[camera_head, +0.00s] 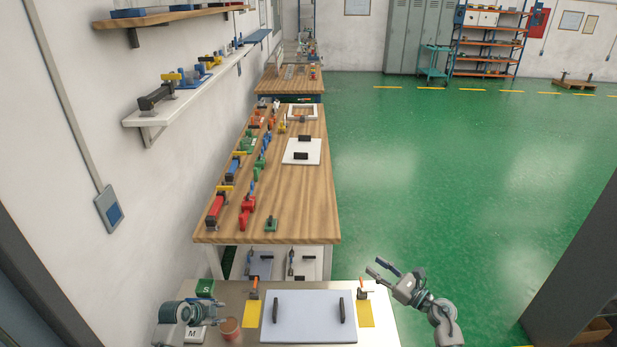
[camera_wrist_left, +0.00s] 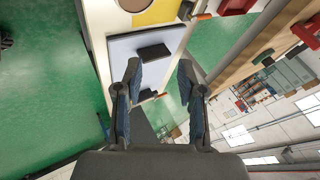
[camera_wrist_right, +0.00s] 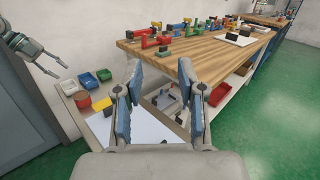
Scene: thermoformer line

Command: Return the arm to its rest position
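My left gripper (camera_wrist_left: 160,75) is open and empty, its two fingers apart in the left wrist view. In the head view the left arm's wrist (camera_head: 180,318) is at the bottom left, over the near table's left side; its fingers are hard to make out there. My right gripper (camera_head: 380,268) is open and empty, raised by the near table's right edge in the head view. Its spread fingers also show in the right wrist view (camera_wrist_right: 162,72). My left gripper (camera_wrist_right: 35,50) appears at the upper left of that view.
The near table (camera_head: 385,320) bears a white panel (camera_head: 308,318) with two black handles, between yellow patches and orange-handled clamps. A green box (camera_head: 205,288) and a brown round piece (camera_head: 230,328) lie left. A wooden bench (camera_head: 300,215) with several clamps stands beyond. Green floor is clear at right.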

